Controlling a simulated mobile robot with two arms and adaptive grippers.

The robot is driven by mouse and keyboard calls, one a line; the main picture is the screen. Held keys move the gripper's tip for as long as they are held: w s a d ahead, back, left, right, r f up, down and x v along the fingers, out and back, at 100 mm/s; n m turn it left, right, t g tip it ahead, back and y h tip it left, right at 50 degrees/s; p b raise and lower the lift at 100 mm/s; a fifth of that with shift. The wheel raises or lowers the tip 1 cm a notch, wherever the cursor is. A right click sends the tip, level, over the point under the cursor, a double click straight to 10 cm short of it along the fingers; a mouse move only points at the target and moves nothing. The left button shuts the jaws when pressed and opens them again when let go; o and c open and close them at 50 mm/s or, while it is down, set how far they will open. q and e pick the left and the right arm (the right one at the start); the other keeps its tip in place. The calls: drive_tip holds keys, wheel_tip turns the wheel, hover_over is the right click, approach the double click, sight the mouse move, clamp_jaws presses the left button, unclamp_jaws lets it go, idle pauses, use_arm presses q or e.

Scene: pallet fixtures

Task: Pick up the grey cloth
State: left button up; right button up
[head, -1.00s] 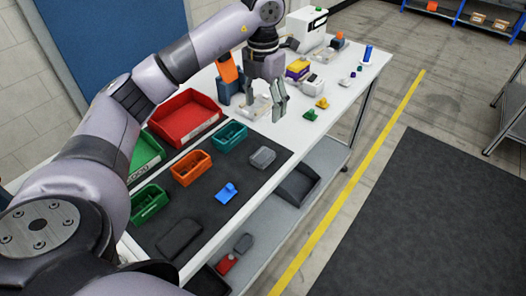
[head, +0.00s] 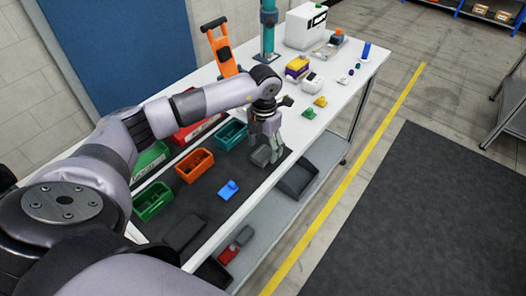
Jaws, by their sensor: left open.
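The grey cloth (head: 260,157) looks like a small folded grey piece. It lies on the dark mat at its far right end, near the table's front edge. My left gripper (head: 276,157) points down right at the cloth, with its fingers open and over its right side. The fingers hide part of the cloth, and I cannot tell whether they touch it. My right gripper is not in view.
On the mat (head: 211,207) are green (head: 152,201), orange (head: 195,166) and teal (head: 232,135) bins, a blue piece (head: 229,189) and a dark flat piece (head: 184,232). Small coloured items stand farther back on the white table. A shelf runs below.

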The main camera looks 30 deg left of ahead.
use_arm(q)
drive_tip(key=shift+f, duration=1.1)
drive_tip(key=c, duration=1.2)
